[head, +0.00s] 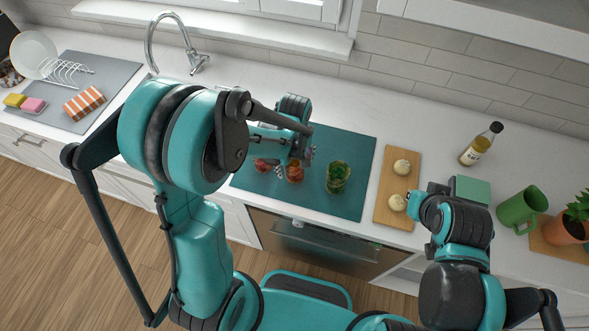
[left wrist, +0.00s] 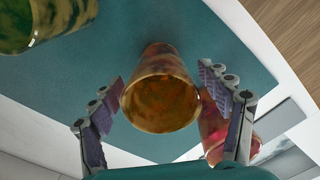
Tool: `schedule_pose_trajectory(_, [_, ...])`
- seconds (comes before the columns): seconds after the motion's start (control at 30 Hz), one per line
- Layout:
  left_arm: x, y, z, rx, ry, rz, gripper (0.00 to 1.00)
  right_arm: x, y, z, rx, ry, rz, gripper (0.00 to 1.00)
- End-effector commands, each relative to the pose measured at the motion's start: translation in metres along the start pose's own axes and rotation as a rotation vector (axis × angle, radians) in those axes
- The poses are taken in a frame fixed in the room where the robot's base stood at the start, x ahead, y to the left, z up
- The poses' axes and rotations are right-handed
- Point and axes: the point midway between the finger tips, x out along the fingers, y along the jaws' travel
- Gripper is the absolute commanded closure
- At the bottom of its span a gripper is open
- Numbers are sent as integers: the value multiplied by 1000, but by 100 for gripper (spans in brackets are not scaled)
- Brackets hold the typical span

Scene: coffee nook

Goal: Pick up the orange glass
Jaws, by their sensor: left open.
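The orange glass (head: 294,174) stands on the teal mat, partly hidden by my left gripper (head: 297,163) in the head view. In the left wrist view the orange glass (left wrist: 160,95) is between the two open fingers of my left gripper (left wrist: 161,82). The left fingertip is very close to it; I cannot tell whether either finger touches. A red glass (left wrist: 214,132) is behind the right finger, and it shows left of the orange one in the head view (head: 262,165). A green glass (head: 338,178) stands to the right. My right arm is in view, but its fingers cannot be made out.
The teal mat (head: 358,150) lies on the white counter. A wooden board (head: 384,210) with two pale round things is right of it. A bottle (head: 481,144), a green mug (head: 522,208) and a potted plant (head: 572,222) stand farther right. A dish rack (head: 66,71) is far left.

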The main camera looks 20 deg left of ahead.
Motion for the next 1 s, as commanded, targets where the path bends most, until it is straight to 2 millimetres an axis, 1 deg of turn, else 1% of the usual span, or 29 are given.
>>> schedule_pose_trajectory(0.03, [8,0,0,0,0,0,23,2,0,2,0,0,0,100])
schedule_pose_trajectory(0.1, [13,0,0,0,0,0,23,3,0,2,0,0,0,100])
schedule_pose_trajectory(0.37, [15,-1,0,0,0,0,23,3,0,2,0,0,0,100])
schedule_pose_trajectory(0.4, [15,-1,0,0,0,0,33,3,0,2,0,0,0,100])
schedule_pose_trajectory(0.47, [15,-1,0,0,0,0,49,3,0,2,0,0,0,100])
schedule_pose_trajectory(0.5, [15,-1,0,0,0,0,60,3,0,2,0,0,0,100])
schedule_pose_trajectory(0.57, [15,-1,0,0,0,0,75,3,0,2,0,0,0,100])
schedule_pose_trajectory(0.6, [15,-1,0,0,0,0,85,3,0,2,0,0,0,100])
schedule_pose_trajectory(0.87, [14,-1,0,0,0,0,86,3,0,2,0,0,0,100])
schedule_pose_trajectory(1.0, [10,-1,0,0,0,0,86,2,0,1,0,0,0,100])
